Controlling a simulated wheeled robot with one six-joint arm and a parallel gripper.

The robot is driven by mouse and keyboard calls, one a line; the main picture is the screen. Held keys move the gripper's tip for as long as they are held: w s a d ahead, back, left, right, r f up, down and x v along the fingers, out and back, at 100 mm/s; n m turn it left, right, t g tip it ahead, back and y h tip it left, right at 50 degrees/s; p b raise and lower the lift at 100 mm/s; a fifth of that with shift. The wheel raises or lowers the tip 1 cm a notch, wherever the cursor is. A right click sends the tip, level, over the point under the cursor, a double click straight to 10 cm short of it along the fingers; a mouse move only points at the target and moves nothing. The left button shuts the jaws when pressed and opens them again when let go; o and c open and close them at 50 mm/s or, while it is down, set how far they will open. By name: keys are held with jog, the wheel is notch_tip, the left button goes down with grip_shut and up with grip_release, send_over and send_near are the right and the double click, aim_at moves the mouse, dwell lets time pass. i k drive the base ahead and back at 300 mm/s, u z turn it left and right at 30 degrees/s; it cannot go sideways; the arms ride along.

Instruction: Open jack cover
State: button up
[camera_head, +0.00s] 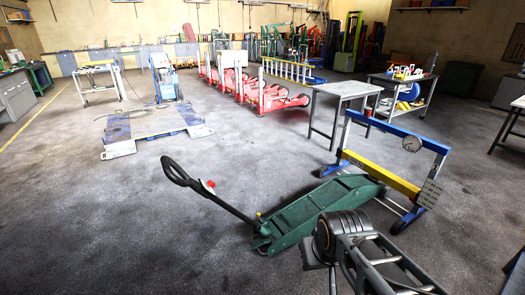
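A green trolley jack (325,207) stands on the concrete floor in front of me, its long body slanting from lower left to upper right. Its long flat green top cover (320,203) appears to lie closed along the body. A black handle (225,204) with a loop end and a red part rises to the left from the jack's near end. My dark arm (345,230) shows at the lower middle and hides part of the jack's right side. I cannot make out any fingers of my gripper.
A blue and yellow wheeled frame (393,180) stands close behind the jack on the right. A grey table (345,91) and a cart (403,85) stand farther back. A blue-grey platform (150,125) lies at left. The floor left of the jack is clear.

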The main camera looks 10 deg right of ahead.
aim_at(295, 215)
jog(key=i, duration=1.15)
jog(key=z, duration=2.6)
jog(key=i, duration=0.95)
jog(key=u, duration=3.15)
jog(key=i, duration=1)
jog(key=u, duration=0.05)
